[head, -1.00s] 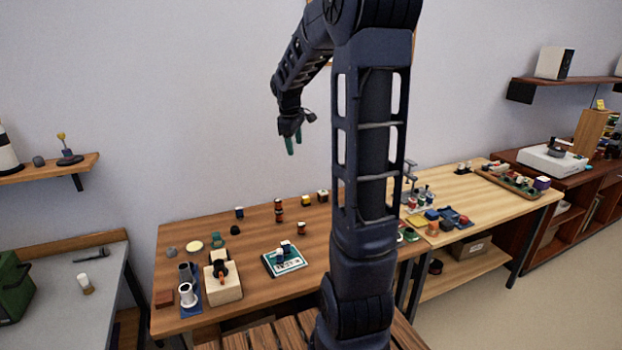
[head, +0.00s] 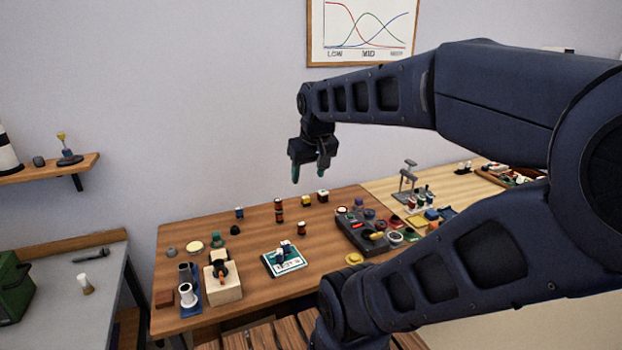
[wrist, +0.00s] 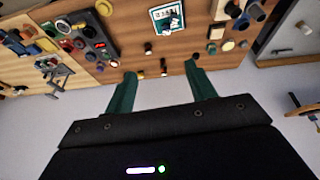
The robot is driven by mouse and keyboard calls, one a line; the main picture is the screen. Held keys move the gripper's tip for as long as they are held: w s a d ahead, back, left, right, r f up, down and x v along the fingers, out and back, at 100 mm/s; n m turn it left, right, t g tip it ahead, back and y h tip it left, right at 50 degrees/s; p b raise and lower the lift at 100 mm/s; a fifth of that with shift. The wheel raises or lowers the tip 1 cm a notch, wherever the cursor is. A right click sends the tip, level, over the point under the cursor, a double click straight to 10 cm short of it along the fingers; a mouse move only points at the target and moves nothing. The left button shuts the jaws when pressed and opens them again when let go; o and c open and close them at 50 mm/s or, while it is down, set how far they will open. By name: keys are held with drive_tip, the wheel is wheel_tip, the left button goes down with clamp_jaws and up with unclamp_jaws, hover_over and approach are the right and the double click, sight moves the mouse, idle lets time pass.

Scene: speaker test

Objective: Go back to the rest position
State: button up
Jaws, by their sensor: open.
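My gripper (head: 309,172) hangs in the air above the back of the brown table (head: 265,245) in the head view, its green fingertips pointing down. In the wrist view my gripper (wrist: 160,85) has its two green fingers spread wide with nothing held between them. My dark blue arm reaches in from the right, its elbow bent out to that side. It hides part of the right-hand table and the area behind it.
The brown table holds several small cylinders, a teal and white card (head: 284,262), a wooden block (head: 222,285) and a dark control box (head: 362,235). A grey bench (head: 75,290) stands left. A chart (head: 362,32) hangs on the wall. The air around my gripper is clear.

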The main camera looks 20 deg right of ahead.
drive_tip(key=shift+s+a+f+m, duration=0.1)
drive_tip(key=shift+s+f+m, duration=0.15)
drive_tip(key=shift+s, duration=0.3)
drive_tip(key=shift+s+a+f+m, duration=0.1)
drive_tip(key=shift+s+f+m, duration=0.1)
drive_tip(key=shift+s, duration=0.35)
idle(0.6)
